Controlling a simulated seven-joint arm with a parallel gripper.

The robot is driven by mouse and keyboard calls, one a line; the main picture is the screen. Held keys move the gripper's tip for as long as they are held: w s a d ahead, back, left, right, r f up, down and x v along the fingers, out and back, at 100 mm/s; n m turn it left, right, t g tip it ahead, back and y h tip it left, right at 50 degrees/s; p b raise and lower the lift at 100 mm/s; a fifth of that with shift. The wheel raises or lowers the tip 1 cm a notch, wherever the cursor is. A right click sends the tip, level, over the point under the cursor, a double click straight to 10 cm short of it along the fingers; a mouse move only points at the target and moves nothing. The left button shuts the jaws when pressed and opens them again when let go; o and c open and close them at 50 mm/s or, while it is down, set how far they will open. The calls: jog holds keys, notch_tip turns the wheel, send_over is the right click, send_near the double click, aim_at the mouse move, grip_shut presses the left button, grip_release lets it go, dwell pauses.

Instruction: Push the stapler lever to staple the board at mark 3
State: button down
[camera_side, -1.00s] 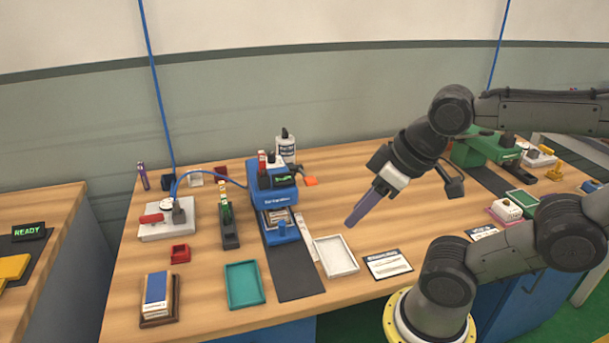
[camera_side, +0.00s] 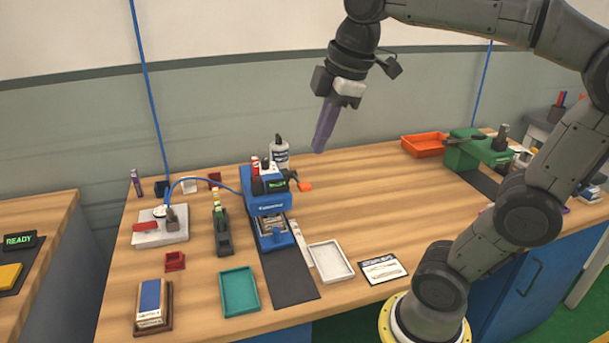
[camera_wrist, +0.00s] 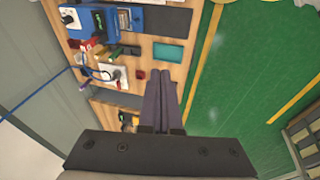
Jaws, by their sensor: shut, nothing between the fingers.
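The blue stapler (camera_side: 268,203) stands on a dark mat on the wooden table, left of the middle in the side view. A lever with an orange tip (camera_side: 304,186) sticks out from its upper right side. A board seems to lie in its lower part (camera_side: 273,228), but the marks are too small to read. My gripper (camera_side: 319,150) is in the air above and to the right of the stapler, purple fingers together, holding nothing. In the wrist view the fingers (camera_wrist: 162,72) point over the table edge, and the blue stapler (camera_wrist: 155,20) shows at the top.
A teal tray (camera_side: 239,290) and a white tray (camera_side: 331,262) lie in front. A white glue bottle (camera_side: 280,155) stands behind the stapler.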

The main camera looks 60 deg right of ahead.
jog(key=w+d+r+n+g, duration=0.1)
jog(key=w+d+r+n, duration=0.1)
jog(key=w+d, duration=0.4)
jog(key=m+g+y, duration=0.1)
jog(key=m+g, duration=0.1)
jog(key=g, duration=0.1)
send_over(305, 185)
jog(key=w+d, duration=0.2)
notch_tip(305, 185, down, 12)
jog(key=shift+s+a+r, duration=0.2)
jog(key=shift+s, duration=0.05)
jog(key=shift+f, duration=0.1)
jog(key=f, duration=0.9)
jog(key=s+a+f, duration=0.1)
jog(key=f, duration=0.3)
jog(key=shift+f, duration=0.4)
jog(key=shift+a, duration=0.1)
